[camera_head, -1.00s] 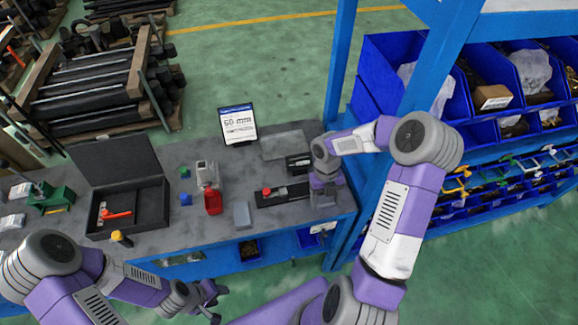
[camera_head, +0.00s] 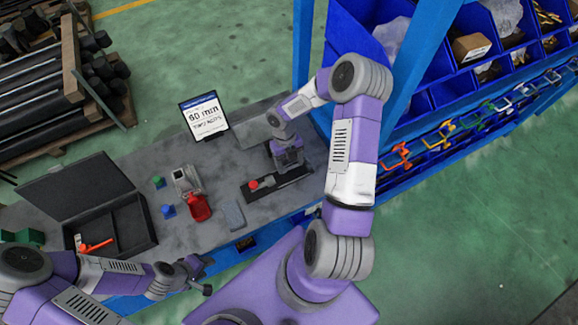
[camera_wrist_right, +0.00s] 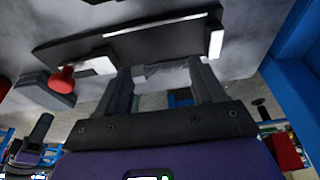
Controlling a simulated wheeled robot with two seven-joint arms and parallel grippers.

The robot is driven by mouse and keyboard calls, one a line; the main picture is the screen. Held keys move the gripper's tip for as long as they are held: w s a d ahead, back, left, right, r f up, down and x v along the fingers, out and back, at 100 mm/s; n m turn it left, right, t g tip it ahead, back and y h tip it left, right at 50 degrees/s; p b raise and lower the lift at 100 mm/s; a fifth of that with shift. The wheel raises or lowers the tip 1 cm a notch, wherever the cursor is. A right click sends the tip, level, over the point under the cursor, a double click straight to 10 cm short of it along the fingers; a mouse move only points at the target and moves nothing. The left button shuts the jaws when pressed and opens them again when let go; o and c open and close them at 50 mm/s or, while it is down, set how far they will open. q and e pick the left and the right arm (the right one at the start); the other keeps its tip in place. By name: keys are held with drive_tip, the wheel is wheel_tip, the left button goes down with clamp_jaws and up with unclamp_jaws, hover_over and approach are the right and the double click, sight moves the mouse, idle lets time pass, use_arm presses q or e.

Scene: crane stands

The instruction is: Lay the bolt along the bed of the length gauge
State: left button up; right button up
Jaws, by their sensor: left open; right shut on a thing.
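The length gauge (camera_head: 298,178) is a long dark bed with a red knob (camera_head: 253,184) at its left end, lying on the grey bench. My right gripper (camera_head: 288,166) is over the middle of the bed and hides part of it. In the right wrist view the gauge (camera_wrist_right: 130,40) lies just past the fingertips. The right gripper is shut on a pale grey thing, seemingly the bolt (camera_wrist_right: 165,72), mostly hidden; I cannot tell whether it touches the bed. My left gripper (camera_head: 204,278) is open and empty near the bench's front edge.
A grey block (camera_head: 233,215), a red container (camera_head: 199,207) and a small grey device (camera_head: 186,180) stand left of the gauge. A 60 mm sign (camera_head: 205,117) stands behind. An open black case (camera_head: 110,220) lies further left. A blue rack post (camera_head: 303,60) rises at the right.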

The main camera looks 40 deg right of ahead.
sight(291, 174)
wheel_tip(291, 174, down, 3)
drive_tip(key=shift+f, duration=0.2)
drive_tip(key=shift+f, duration=0.15)
drive_tip(key=o, duration=1)
drive_tip(key=shift+o, duration=0.2)
drive_tip(key=shift+w+r, duration=0.1)
drive_tip(key=shift+r, duration=0.25)
drive_tip(key=v, duration=1.1)
drive_tip(key=shift+r, duration=0.3)
